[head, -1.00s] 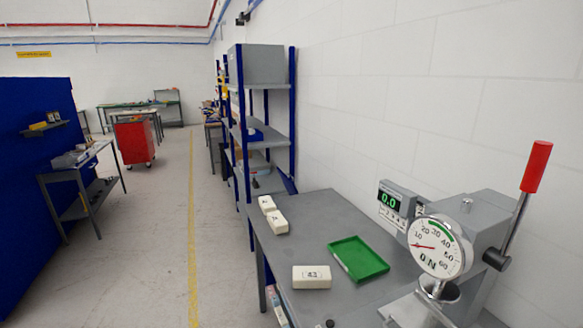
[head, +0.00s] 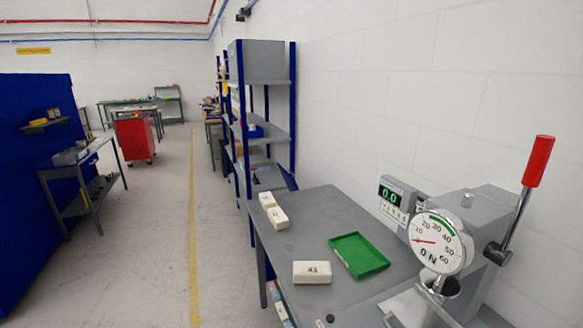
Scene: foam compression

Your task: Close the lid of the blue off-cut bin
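I cannot make out the blue off-cut bin or its lid in the head view. Neither of my grippers shows in this view. A white foam block (head: 312,272) with a dark number lies on the grey table (head: 300,235) near its front left. Two more white blocks (head: 277,217) lie at the table's far left edge. An empty green tray (head: 358,254) lies to the right of the front block.
A press with a round dial (head: 438,243) and a red-handled lever (head: 538,162) stands at the table's right, beside a small display (head: 391,194). A blue-posted shelf (head: 261,100) stands behind. The floor (head: 150,240) on the left is clear; a red cabinet (head: 134,140) stands farther off.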

